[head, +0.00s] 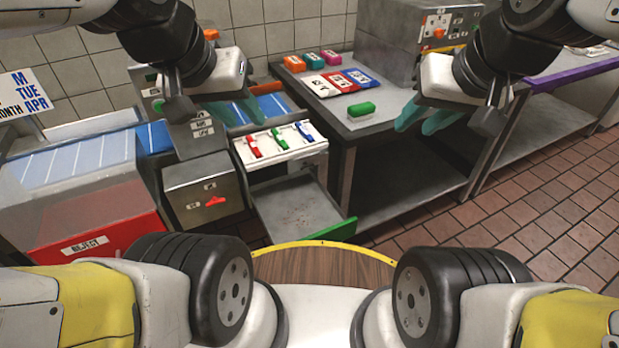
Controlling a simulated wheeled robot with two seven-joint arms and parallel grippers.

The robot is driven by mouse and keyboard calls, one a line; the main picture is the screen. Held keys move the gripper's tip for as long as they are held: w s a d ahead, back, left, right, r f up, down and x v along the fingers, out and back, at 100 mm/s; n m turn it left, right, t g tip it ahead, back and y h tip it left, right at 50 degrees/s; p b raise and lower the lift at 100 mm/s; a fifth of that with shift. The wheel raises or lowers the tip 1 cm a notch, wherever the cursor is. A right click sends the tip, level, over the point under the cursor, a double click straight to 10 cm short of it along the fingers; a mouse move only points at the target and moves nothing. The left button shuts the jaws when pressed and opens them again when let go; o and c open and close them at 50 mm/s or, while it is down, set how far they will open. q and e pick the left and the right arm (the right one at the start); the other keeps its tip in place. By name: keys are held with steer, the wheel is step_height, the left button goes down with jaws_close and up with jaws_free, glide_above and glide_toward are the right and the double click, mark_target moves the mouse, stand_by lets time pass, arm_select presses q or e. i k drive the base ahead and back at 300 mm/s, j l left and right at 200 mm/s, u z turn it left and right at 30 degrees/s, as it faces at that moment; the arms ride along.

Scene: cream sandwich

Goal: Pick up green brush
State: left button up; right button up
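The green brush (361,109), a small green block with a pale underside, lies on the grey metal table (340,130) near its front. My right gripper (424,118), with teal fingers, is to the right of the brush and apart from it. Its fingers are spread, with nothing seen between them. My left gripper (240,112) is further left, over the machine by the blue conveyor. Its teal fingers also look spread and empty.
A grey control box (415,40) stands behind. A white panel with red, green and blue levers (280,142) and an open drawer (300,208) are at left.

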mark_target(357, 113)
steer(key=u, duration=0.7)
steer(key=l+u, duration=0.4)
steer(key=l, duration=0.15)
steer(key=l+u, duration=0.4)
steer(key=l, duration=1.1)
